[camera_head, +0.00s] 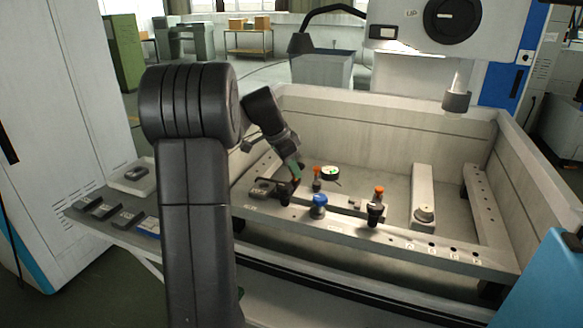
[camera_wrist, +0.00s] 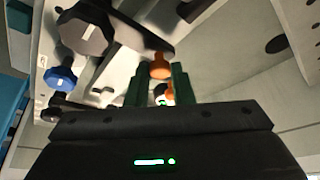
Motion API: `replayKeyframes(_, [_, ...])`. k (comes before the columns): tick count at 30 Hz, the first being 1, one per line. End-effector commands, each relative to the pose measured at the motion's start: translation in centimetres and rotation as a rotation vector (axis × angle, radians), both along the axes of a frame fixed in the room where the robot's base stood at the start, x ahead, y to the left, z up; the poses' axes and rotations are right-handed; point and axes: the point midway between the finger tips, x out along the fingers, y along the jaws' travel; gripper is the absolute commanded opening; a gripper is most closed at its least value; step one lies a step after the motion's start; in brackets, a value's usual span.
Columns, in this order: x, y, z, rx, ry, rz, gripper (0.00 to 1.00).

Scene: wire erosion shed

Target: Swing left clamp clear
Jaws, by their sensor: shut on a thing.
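The left clamp shows in the wrist view as a dark arm (camera_wrist: 138,34) with an orange end (camera_wrist: 160,68) and a dark faceted knob (camera_wrist: 85,30). My gripper (camera_wrist: 161,82) has its green fingers closed about this orange end. In the head view my gripper (camera_head: 297,176) reaches down over the left part of the tank's front rail. Its fingertips and the dark clamp parts overlap there, so the exact hold is hard to see. Another clamp, with a dark knob (camera_head: 375,208) and an orange part (camera_head: 379,190), stands farther right.
A blue knob (camera_head: 319,200) stands on the front rail (camera_head: 440,252), close right of my gripper. An orange-topped post (camera_head: 316,172) and a round white-faced piece (camera_head: 330,173) are behind it. The machine's nozzle (camera_head: 457,98) hangs at the right. The tank floor between has free room.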

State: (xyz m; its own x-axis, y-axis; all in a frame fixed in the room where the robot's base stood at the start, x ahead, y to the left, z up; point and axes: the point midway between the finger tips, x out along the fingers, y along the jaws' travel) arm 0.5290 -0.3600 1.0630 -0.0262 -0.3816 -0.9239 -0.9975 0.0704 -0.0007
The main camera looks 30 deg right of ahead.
Motion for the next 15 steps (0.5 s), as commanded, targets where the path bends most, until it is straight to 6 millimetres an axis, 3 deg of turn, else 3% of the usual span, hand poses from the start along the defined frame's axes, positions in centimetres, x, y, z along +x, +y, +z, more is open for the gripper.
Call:
replayKeyframes(10, [-0.07, -0.06, 0.00, 0.000, 0.001, -0.004, 0.00])
replayKeyframes(11, [-0.07, -0.06, 0.00, 0.000, 0.001, -0.004, 0.25])
replayKeyframes(13, [-0.07, -0.07, -0.01, 0.000, 0.001, -0.003, 0.39])
replayKeyframes(15, [-0.07, -0.05, -0.01, 0.000, 0.001, -0.003, 0.42])
